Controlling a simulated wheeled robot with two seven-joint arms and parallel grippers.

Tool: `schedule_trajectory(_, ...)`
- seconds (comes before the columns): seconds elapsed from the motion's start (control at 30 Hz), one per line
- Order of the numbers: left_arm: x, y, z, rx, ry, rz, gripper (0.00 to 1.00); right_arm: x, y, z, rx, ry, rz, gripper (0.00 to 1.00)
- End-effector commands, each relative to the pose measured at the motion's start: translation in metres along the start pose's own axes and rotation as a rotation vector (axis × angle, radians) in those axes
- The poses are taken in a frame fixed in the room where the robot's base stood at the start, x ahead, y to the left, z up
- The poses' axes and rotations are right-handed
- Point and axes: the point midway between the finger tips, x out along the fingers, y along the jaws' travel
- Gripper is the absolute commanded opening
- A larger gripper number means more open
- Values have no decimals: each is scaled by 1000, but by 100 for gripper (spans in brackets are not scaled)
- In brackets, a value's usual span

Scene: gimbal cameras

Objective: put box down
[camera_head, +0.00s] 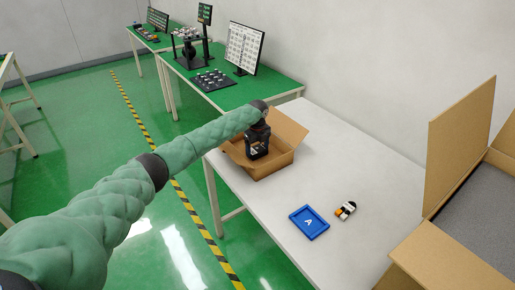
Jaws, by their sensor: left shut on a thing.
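An open brown cardboard box (272,168) is at the left end of the white table (362,162). Its flaps stand spread outward. My left arm reaches in from the left, and my left gripper (257,150) is at the box's near left side, pointing down. The gripper is shut on the box; its fingertips are hard to make out at this size. I cannot tell whether the box's underside touches the table. My right gripper is not in view.
A blue tray marked A (309,222) and a small white, black and orange item (346,210) lie on the white table. A larger open carton (460,150) stands at the right. Green tables (240,97) with equipment stand behind. The table's middle is clear.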

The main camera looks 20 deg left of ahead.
Motion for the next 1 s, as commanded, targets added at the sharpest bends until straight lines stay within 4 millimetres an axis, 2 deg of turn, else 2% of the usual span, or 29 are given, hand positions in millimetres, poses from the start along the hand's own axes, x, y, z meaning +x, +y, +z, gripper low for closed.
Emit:
schedule_trajectory(0.1,3,0,0,0,0,0,50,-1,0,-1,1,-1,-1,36)
schedule_trajectory(0.13,2,0,0,0,0,0,83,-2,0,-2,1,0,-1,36)
schedule_trajectory(0.2,2,0,0,0,0,0,96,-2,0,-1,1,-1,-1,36)
schedule_trajectory(0.23,2,0,0,0,0,0,99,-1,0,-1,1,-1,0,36)
schedule_trajectory(0.57,-1,0,0,0,0,0,99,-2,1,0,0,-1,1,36)
schedule_trajectory(0.67,-6,0,0,0,0,-2,99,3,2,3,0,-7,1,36)
schedule_trajectory(0.77,-18,-1,1,0,-1,-3,99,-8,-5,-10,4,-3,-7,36)
schedule_trajectory(1.0,-61,0,0,0,-1,-4,99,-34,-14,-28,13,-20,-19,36)
